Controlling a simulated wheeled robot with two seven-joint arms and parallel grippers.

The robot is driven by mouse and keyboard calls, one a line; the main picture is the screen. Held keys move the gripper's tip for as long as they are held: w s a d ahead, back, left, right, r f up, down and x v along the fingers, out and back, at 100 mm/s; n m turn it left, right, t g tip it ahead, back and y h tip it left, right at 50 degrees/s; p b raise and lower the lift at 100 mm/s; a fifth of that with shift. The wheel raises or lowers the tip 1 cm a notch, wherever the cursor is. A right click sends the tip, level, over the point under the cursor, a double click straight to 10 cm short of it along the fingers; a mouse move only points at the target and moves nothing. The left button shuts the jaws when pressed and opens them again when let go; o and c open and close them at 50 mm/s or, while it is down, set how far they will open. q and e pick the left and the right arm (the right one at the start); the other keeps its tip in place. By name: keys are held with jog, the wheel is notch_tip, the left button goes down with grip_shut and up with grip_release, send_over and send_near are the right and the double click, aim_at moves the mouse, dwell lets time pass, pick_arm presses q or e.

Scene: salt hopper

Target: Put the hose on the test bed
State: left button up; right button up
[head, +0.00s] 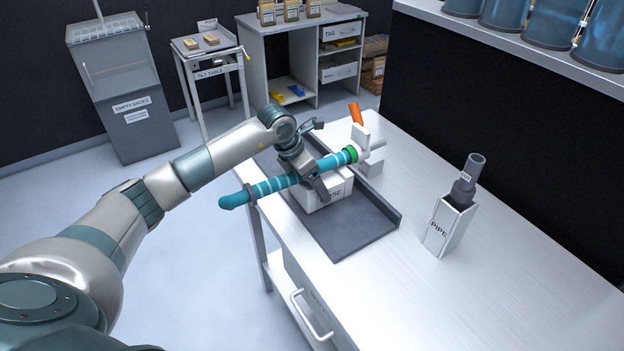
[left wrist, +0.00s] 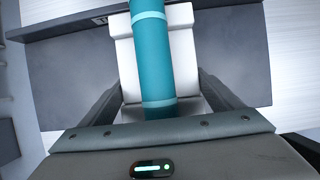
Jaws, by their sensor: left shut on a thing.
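The hose (head: 268,187) is a teal tube with pale bands, a darker rounded left end and a green ring at its right end. My left gripper (head: 312,181) is shut on it near the middle right. In the left wrist view the hose (left wrist: 153,60) runs between the fingers (left wrist: 158,98). It is over a white block (head: 330,197) lettered "...SE", which stands on a dark grey bed (head: 348,238) on the bench. I cannot tell whether hose and block touch. The green end is by a white fitting with an orange handle (head: 356,114). My right gripper is not in view.
A white holder marked PIPE (head: 442,232) with a grey pipe (head: 467,182) stands upright on the bench (head: 490,290) to the right. The bench front is clear. A shelf with blue containers (head: 545,22) is at upper right. A tilt table (head: 205,60) stands beyond.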

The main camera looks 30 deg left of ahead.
pick_arm(q)
jog(key=o, duration=1.4)
jog(key=shift+b+v, duration=0.45)
jog(key=shift+v, duration=0.3)
jog(key=b+v, duration=0.3)
jog(key=v, duration=0.5)
jog(key=shift+a+r, duration=0.1)
jog(key=shift+v, duration=1.05)
jog(key=shift+r, duration=0.1)
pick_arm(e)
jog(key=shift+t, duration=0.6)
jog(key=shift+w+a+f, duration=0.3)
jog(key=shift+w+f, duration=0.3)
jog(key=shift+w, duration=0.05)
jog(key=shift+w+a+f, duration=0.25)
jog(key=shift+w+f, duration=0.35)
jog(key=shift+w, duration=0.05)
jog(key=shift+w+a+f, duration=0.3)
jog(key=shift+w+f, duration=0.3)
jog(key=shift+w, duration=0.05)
